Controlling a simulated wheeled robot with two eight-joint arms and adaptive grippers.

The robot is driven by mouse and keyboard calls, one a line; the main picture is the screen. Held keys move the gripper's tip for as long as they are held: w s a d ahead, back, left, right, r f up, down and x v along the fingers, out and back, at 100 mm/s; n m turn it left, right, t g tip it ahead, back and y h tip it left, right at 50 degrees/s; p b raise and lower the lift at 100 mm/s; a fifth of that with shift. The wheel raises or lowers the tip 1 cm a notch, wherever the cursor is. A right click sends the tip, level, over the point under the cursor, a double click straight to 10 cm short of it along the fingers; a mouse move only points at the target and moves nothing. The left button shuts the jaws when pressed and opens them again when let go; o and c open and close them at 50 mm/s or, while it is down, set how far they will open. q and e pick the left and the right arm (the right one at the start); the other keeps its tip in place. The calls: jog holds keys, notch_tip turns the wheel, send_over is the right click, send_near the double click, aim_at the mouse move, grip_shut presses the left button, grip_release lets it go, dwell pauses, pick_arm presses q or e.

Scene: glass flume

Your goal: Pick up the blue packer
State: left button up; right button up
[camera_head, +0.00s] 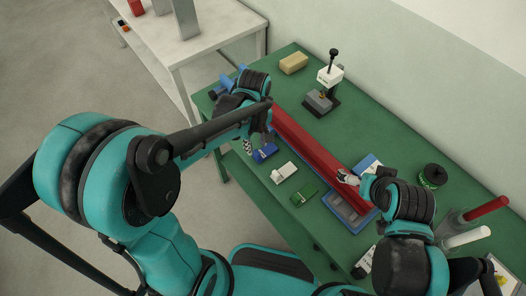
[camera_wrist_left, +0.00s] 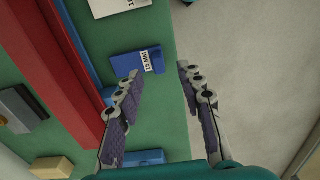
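The blue packer (camera_head: 264,152) lies flat on the green bench near its front edge. In the left wrist view the blue packer (camera_wrist_left: 128,64) shows a white label with dark print. My left gripper (camera_head: 257,140) is just above and beside it. In the left wrist view my left gripper (camera_wrist_left: 159,74) is open, with nothing between its fingers; the packer lies beyond the fingertips, toward the left finger. My right gripper (camera_head: 347,179) is at the red bar near the bench's right part; its fingers are too small to tell whether they are shut.
A white packer (camera_head: 284,172) and a green packer (camera_head: 304,195) lie in a row beside the blue one. A long red bar (camera_head: 312,140) runs behind them. A grey-and-blue tray (camera_head: 347,212) is at the right. A tan block (camera_head: 293,63) lies at the back.

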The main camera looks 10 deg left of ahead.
aim_at(257, 152)
pick_arm(q)
jog(key=f+b, duration=0.1)
jog(key=f, duration=0.1)
jog(key=f+b, duration=0.1)
jog(key=f, duration=0.1)
jog(key=f+b, duration=0.1)
jog(key=f, duration=0.1)
jog(key=shift+w+f, duration=0.2)
jog(key=shift+w, duration=0.05)
jog(key=shift+r, duration=0.1)
grip_shut()
